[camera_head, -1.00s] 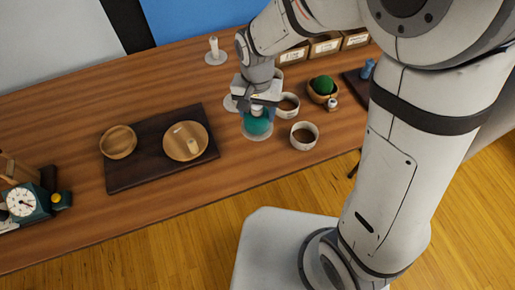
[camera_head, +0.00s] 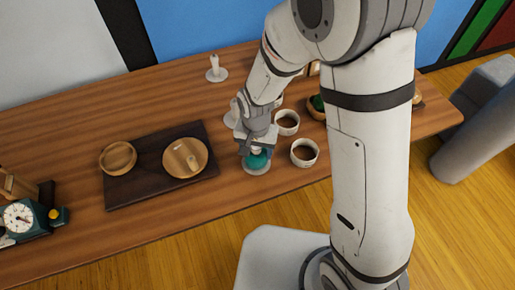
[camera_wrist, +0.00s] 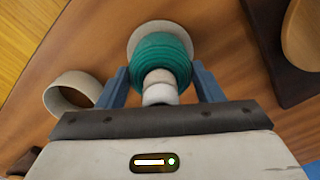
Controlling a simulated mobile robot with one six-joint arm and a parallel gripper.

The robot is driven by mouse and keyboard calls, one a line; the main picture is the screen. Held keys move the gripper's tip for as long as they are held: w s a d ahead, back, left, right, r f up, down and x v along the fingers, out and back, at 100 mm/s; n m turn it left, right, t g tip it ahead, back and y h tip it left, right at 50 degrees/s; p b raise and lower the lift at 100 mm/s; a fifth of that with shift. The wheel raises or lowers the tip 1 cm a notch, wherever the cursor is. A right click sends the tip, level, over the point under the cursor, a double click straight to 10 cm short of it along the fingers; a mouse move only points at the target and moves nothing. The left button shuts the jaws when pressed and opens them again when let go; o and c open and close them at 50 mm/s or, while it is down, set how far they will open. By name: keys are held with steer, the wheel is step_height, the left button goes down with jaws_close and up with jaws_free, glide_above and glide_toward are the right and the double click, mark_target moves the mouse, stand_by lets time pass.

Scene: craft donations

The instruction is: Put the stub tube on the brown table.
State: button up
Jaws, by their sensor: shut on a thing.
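My gripper (camera_head: 256,148) is shut on a teal ribbed, rounded thing (camera_wrist: 162,55) with a pale stepped top. In the wrist view its fingers flank the teal thing. A pale round disc (camera_wrist: 136,38) shows behind it; I cannot tell whether it touches the table. No label says which thing is the stub tube. A white upright stub on a disc (camera_head: 215,70) stands at the back of the table, and a short pale piece (camera_head: 191,161) lies in the right wooden bowl. The brown table (camera_head: 75,150) is a long wooden top.
A dark tray (camera_head: 140,190) left of my gripper bears two wooden bowls. White cups (camera_head: 304,153) stand close to its right. A green clock-like thing (camera_head: 19,217) stands far left. Bare table lies in front of the tray.

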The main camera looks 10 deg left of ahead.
steer(key=shift+f, duration=0.15)
steer(key=o, duration=1)
steer(key=shift+c, duration=0.2)
step_height(320, 180, up, 12)
steer(key=shift+r, duration=0.15)
steer(key=s+d+r+t, duration=0.1)
steer(key=s+d+r, duration=0.1)
steer(key=d, duration=0.6)
steer(key=s+d+r, duration=0.3)
steer(key=d+r, duration=0.1)
steer(key=d, duration=0.3)
steer(key=s+d+r+t, duration=0.1)
steer(key=d+r, duration=0.3)
steer(key=d, duration=0.4)
steer(key=shift+s+d+t, duration=0.3)
steer(key=shift+s, duration=0.45)
steer(key=shift+r, duration=0.1)
